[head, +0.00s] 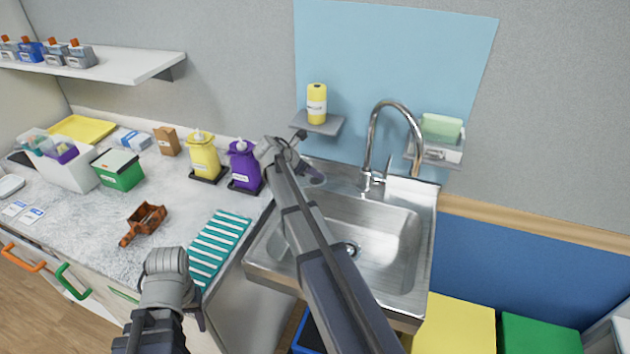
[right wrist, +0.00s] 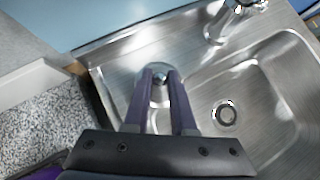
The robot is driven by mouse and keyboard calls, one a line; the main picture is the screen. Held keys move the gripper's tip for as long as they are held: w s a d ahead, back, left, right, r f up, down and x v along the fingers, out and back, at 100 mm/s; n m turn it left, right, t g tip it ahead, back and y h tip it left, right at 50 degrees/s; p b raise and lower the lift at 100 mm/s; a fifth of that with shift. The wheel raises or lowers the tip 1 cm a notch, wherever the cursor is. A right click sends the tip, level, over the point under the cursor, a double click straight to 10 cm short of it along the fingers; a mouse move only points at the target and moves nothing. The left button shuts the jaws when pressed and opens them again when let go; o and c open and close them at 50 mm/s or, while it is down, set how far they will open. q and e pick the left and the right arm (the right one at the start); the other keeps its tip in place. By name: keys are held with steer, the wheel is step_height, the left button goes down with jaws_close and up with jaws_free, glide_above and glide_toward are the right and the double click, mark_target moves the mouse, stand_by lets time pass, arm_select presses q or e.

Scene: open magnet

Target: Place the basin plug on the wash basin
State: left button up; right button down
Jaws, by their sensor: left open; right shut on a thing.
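The wash basin (head: 400,215) is a steel sink with a tall curved tap, and its round drain (head: 348,250) is bare. The drain also shows in the right wrist view (right wrist: 225,114). The basin plug (right wrist: 155,69) appears as a round metallic piece between my right fingertips, partly hidden by them. My right gripper (right wrist: 160,80) is shut on it over the basin's back left rim. In the head view my right arm crosses the basin and hides most of the plug.
Yellow (head: 204,158) and purple (head: 244,166) dispensers stand left of the basin. A striped teal cloth (head: 218,240) and a brown object (head: 144,222) lie on the counter. Small shelves hold a yellow bottle (head: 317,103) and a green sponge (head: 441,126). The bowl is empty.

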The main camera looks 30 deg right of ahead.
step_height(320, 180, down, 3)
steer(key=shift+w+d+r+b, duration=0.1)
steer(key=shift+w+r+b, duration=0.05)
steer(key=shift+b, duration=0.75)
steer(key=shift+w+d, duration=0.15)
steer(key=shift+d, duration=0.05)
arm_select(q)
step_height(320, 180, down, 3)
steer(key=shift+r, duration=0.2)
arm_select(e)
steer(key=shift+f, duration=0.25)
arm_select(q)
steer(key=shift+f, duration=0.2)
arm_select(e)
steer(key=c, duration=0.7)
jaws_free()
steer(key=shift+r, duration=0.1)
steer(key=shift+c, duration=0.2)
